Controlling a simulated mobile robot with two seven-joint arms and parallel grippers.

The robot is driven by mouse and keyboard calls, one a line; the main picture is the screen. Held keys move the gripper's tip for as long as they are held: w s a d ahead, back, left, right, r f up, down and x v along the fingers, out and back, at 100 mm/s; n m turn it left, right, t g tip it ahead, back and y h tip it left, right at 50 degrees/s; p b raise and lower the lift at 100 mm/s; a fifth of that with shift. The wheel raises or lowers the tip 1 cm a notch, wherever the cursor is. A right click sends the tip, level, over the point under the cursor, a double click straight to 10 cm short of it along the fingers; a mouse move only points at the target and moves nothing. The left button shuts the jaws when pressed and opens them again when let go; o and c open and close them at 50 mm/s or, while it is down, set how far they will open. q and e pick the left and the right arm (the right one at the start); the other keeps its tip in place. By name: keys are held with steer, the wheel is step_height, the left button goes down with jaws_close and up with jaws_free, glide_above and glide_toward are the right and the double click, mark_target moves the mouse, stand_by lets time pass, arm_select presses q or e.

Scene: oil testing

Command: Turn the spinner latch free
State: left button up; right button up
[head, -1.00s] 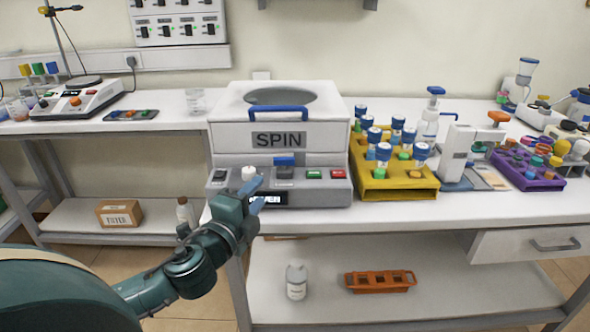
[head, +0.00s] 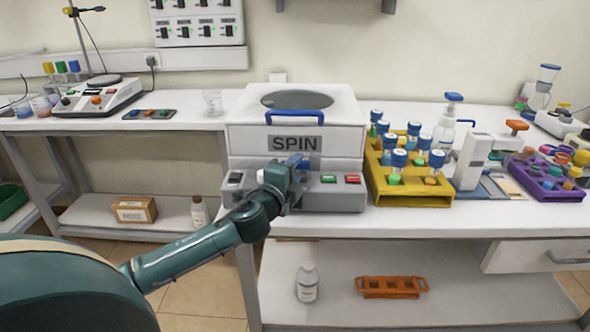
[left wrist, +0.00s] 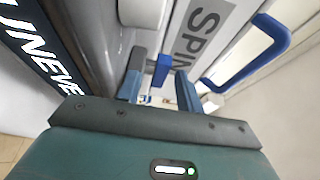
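The spinner (head: 345,140) is a white box marked SPIN, with a blue lid handle (head: 298,114) and a grey front panel. In the head view my left gripper (head: 294,168) is at the middle of that panel, covering the latch and the display. In the left wrist view the blue latch (left wrist: 161,71) shows ahead, between the two blue fingers of the left gripper (left wrist: 159,88). The fingers are apart with gaps beside the latch; contact cannot be made out. The display (left wrist: 40,45) reads UNEVEN. My right gripper is not in view.
Green (head: 328,179) and red (head: 352,179) buttons sit on the panel right of the gripper. A yellow rack (head: 410,190) of blue-capped tubes stands close to the spinner's right. A hotplate (head: 95,97) is on the left bench. The shelf below holds a bottle (head: 307,283) and orange rack (head: 392,288).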

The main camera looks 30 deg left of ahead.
arm_select(q)
steer(key=shift+c, duration=0.6)
jaws_close()
steer(key=shift+d+n+y, duration=0.15)
steer(key=shift+n+y, duration=0.15)
steer(key=shift+y, duration=0.2)
steer(key=n+y, duration=0.1)
steer(key=n+g+y, duration=0.1)
steer(key=y, duration=0.1)
steer(key=shift+w+d, duration=0.1)
steer(key=shift+d, duration=0.15)
steer(key=n+y, duration=0.1)
steer(key=g+y, duration=0.1)
steer(key=n+g+y, duration=0.1)
steer(key=shift+w+d+f+n+y, duration=0.1)
steer(key=shift+w+d+n+y, duration=0.05)
steer(key=shift+d+n+y, duration=0.15)
steer(key=n+g+y, duration=0.1)
steer(key=n+g+y+b, duration=0.1)
steer(key=n+g+y, duration=0.1)
steer(key=shift+w+d, duration=0.15)
steer(key=shift+w, duration=0.05)
steer(key=shift+w+n+g+y+b, duration=0.15)
steer(key=shift+n+g+y+b, duration=0.65)
steer(key=shift+n+g+y, duration=0.55)
steer(key=shift+g, duration=0.35)
